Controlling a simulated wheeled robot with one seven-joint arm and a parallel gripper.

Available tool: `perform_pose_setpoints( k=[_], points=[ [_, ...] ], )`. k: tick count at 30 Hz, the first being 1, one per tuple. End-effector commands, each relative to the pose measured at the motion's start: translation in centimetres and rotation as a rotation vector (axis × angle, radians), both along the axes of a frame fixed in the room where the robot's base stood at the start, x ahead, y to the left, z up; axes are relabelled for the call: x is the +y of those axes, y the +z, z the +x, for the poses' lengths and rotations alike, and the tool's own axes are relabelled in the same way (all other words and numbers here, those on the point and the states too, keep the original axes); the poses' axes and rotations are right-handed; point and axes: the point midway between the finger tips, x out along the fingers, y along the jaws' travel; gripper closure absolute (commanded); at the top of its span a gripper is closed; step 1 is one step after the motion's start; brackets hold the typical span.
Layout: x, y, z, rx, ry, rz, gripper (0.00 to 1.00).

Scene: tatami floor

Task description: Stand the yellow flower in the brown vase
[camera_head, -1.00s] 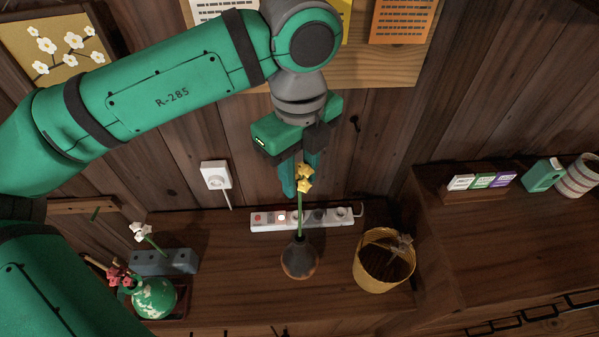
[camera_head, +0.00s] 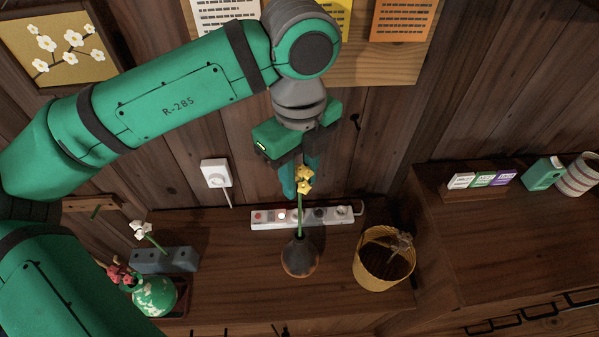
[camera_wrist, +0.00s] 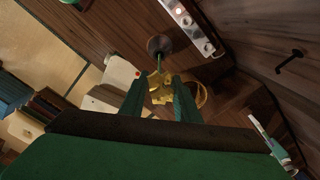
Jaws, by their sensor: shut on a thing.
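The yellow flower (camera_head: 304,179) stands nearly upright, its green stem running down into the mouth of the brown vase (camera_head: 299,259). The vase stands upright on the wooden counter. My gripper (camera_head: 302,190) points down and is shut on the flower just around its bloom. In the wrist view the yellow bloom (camera_wrist: 161,88) lies between my two fingertips (camera_wrist: 160,88), with the vase (camera_wrist: 159,45) beyond it. How deep the stem reaches inside the vase is hidden.
A power strip (camera_head: 335,215) lies behind the vase. A yellow bucket (camera_head: 371,279) stands to its right. On the left are a grey block (camera_head: 150,262) with a white flower (camera_head: 140,230) and a round green vase (camera_head: 155,296). Counter between block and brown vase is clear.

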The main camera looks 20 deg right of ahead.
Motion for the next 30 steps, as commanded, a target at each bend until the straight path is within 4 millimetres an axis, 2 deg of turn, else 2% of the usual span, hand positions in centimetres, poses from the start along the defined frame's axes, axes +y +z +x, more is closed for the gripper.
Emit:
perform_pose_setpoints(
  k=[30],
  points=[
    [0.0,-2.2,0.0,0.000,0.000,0.000,0.92]
  ],
)
